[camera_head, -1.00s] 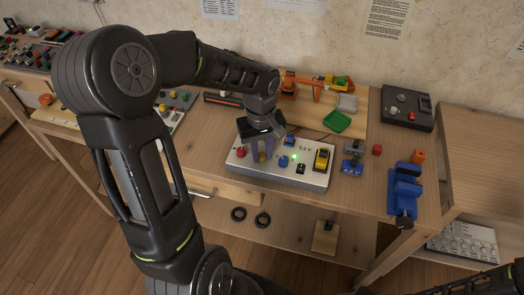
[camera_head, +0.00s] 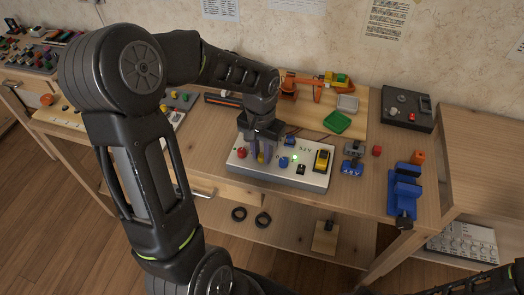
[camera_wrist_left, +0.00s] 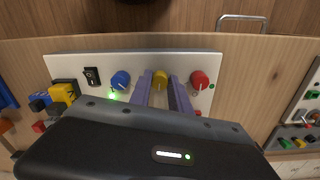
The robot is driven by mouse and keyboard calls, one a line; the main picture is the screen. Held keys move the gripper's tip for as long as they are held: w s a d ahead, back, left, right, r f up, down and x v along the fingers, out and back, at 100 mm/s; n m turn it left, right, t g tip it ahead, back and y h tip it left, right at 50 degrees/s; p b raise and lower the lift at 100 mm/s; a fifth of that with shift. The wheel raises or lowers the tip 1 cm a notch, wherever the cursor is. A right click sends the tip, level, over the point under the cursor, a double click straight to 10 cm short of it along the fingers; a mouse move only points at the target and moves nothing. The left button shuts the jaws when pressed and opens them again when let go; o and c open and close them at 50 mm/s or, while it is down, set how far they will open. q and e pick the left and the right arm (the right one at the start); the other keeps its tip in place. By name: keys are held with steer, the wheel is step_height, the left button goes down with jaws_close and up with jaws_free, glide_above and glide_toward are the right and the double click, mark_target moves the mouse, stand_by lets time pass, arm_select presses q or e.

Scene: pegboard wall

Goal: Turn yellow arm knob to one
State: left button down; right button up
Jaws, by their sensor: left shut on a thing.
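The yellow knob (camera_wrist_left: 160,77) sits on the white control panel (camera_head: 315,183), between a red knob (camera_wrist_left: 199,79) and a blue knob (camera_wrist_left: 120,80). My left gripper (camera_wrist_left: 159,88) reaches down over the panel with its purple fingers on both sides of the yellow knob, shut on it. In the head view the left gripper (camera_head: 263,155) largely hides the yellow knob. The knob's pointer and number marks are too small to read. A green light (camera_wrist_left: 112,96) glows on the panel near the blue knob.
A black switch (camera_wrist_left: 92,75) and a yellow-black part (camera_head: 321,160) are on the same panel. A blue vise (camera_head: 404,188) stands at the bench's right front. The bench's front edge runs close to the panel.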

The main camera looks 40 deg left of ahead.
mark_target(261, 155)
arm_select(q)
steer(key=m, duration=0.4)
steer(key=shift+m+p, duration=0.3)
steer(key=shift+m, duration=1.7)
steer(key=c, duration=1.2)
jaws_free()
step_height(261, 155, up, 8)
steer(key=shift+a+f, duration=0.1)
steer(key=shift+w, duration=0.1)
